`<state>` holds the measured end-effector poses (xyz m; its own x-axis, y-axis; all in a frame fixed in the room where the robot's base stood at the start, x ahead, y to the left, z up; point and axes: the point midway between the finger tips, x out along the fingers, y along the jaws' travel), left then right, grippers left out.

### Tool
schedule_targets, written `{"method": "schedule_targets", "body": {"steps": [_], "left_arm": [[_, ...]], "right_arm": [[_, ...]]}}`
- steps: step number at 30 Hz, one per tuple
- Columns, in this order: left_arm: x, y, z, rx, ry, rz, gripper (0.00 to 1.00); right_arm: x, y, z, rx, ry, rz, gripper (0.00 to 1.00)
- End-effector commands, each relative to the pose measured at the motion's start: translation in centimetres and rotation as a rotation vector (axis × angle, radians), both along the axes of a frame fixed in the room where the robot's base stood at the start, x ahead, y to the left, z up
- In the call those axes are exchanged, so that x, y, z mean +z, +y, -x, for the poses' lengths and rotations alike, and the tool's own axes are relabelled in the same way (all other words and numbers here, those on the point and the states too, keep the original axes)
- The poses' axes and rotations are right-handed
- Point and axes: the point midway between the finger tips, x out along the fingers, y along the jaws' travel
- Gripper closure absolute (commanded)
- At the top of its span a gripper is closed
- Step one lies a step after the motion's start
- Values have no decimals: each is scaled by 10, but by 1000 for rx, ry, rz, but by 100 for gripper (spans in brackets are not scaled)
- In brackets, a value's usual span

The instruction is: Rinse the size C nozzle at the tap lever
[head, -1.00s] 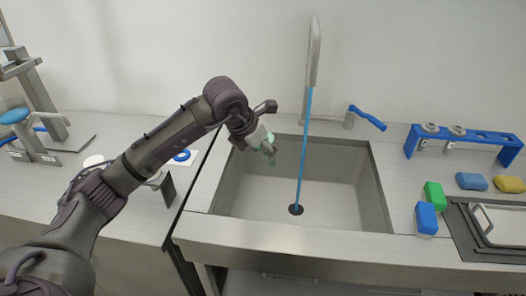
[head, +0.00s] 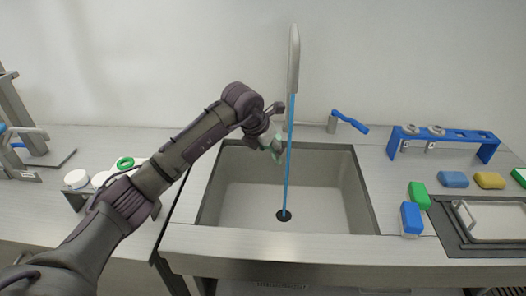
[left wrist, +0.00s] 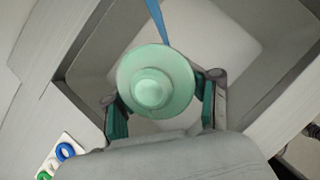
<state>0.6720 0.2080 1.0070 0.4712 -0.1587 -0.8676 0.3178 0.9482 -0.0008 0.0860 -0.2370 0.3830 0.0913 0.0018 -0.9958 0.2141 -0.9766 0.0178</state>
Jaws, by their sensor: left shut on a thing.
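My left gripper (head: 275,148) is over the sink, close to the blue stream of water (head: 287,150) falling from the tap spout (head: 294,60). It is shut on a pale green nozzle (left wrist: 155,85), which sits between the fingers in the left wrist view. In that view the water stream (left wrist: 157,20) reaches the nozzle's far edge; I cannot tell whether it touches it. The blue tap lever (head: 350,122) stands behind the sink, right of the spout. I cannot read a size mark on the nozzle. My right gripper is not in view.
The steel sink (head: 210,200) has a dark drain where the water lands. A blue rack (head: 486,152) with grey rings stands at the right. Green (head: 419,195) and blue (head: 411,218) sponges lie right of the sink. A green ring (head: 125,163) lies on the left counter.

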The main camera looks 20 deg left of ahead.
Motion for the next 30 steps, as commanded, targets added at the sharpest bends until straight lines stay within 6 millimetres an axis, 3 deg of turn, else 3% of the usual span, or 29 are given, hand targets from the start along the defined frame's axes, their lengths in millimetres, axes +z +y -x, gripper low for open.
{"method": "schedule_targets", "body": {"steps": [15, 30], "left_arm": [[-9, -21, -42, 0, -2, 1, 100], [-10, -25, -50, -1, -2, 0, 100]], "right_arm": [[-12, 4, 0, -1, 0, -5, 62], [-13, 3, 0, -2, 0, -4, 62]]}}
